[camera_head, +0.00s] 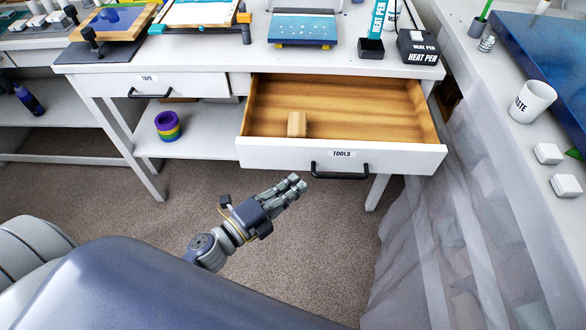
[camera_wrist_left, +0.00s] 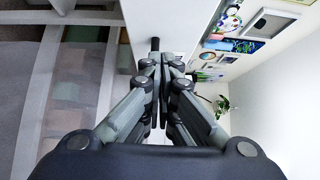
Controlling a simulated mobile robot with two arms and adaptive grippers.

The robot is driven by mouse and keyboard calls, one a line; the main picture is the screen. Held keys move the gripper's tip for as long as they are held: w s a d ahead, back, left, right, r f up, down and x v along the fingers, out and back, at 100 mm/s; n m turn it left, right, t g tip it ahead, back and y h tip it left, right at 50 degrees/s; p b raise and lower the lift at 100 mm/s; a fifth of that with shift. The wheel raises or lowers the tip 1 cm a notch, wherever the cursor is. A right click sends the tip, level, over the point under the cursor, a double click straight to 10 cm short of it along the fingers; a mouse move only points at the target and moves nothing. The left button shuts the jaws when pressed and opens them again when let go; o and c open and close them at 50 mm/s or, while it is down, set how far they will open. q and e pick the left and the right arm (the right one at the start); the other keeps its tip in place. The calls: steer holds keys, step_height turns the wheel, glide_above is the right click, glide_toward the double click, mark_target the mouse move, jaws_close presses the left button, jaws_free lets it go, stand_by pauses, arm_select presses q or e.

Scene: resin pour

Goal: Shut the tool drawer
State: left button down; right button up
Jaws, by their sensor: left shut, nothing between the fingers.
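The tool drawer (camera_head: 270,155), labelled TOOLS, stands pulled well out of the white workbench in the head view. Its front has a black bar handle (camera_head: 340,171). A small light wooden block (camera_head: 297,124) lies inside, near the front left. My left gripper (camera_head: 295,184) is shut and empty, just in front of and below the drawer front, left of the handle. In the left wrist view its fingers (camera_wrist_left: 163,62) are together, with a pale panel and a dark bar beyond. I cannot tell whether the fingertips touch the drawer. My right gripper is not in view.
The TAPE drawer (camera_head: 147,87) left of it is shut. Tape rolls (camera_head: 168,126) sit on the lower shelf. A side bench with a white WASTE cup (camera_head: 532,101) and a translucent grey curtain (camera_head: 430,240) border the right. Carpeted floor (camera_head: 120,200) is open in front.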

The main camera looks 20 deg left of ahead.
mark_target(309, 160)
arm_select(q)
steer(key=shift+w+a, duration=0.3)
steer(key=shift+w, duration=0.65)
steer(key=shift+w+a, duration=0.3)
steer(key=shift+w, duration=0.65)
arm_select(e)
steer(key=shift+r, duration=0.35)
arm_select(q)
steer(key=shift+w, duration=0.1)
